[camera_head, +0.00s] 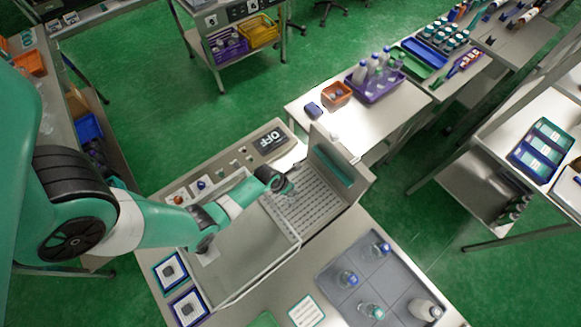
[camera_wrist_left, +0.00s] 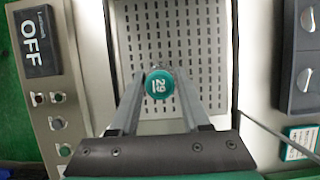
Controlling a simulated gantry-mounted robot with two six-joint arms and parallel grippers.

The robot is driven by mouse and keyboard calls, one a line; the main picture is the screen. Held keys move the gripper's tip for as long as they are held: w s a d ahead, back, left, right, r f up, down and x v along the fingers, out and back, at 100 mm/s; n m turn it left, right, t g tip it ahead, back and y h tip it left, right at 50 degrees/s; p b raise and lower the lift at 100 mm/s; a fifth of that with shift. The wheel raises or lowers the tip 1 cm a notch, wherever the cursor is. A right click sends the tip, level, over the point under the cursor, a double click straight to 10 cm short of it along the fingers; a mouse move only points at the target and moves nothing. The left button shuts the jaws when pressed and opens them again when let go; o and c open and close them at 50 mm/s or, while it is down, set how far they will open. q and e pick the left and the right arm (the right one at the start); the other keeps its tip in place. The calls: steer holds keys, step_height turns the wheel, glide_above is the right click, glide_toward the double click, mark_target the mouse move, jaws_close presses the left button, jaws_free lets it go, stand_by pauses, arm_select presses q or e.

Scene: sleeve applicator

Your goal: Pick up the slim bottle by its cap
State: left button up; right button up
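My left gripper (camera_head: 284,186) is over the perforated plate of the machine in the head view. In the left wrist view, a round teal cap marked 29 (camera_wrist_left: 159,84) sits between the fingertips of my left gripper (camera_wrist_left: 160,74), with a finger close against each side. I take the cap to be the slim bottle's, and the gripper looks shut on it. The bottle body is mostly hidden below the cap, and I cannot tell whether it touches the perforated plate (camera_wrist_left: 205,50).
The plate has an upright wall (camera_head: 333,166) on its right and an OFF display (camera_head: 271,141) behind. A grey divided tray (camera_head: 352,255) with several bottles stands at the front right. A clear-sided guard (camera_head: 262,272) lies in front of the arm.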

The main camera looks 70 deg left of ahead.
arm_select(q)
jaws_close()
stand_by(1.1)
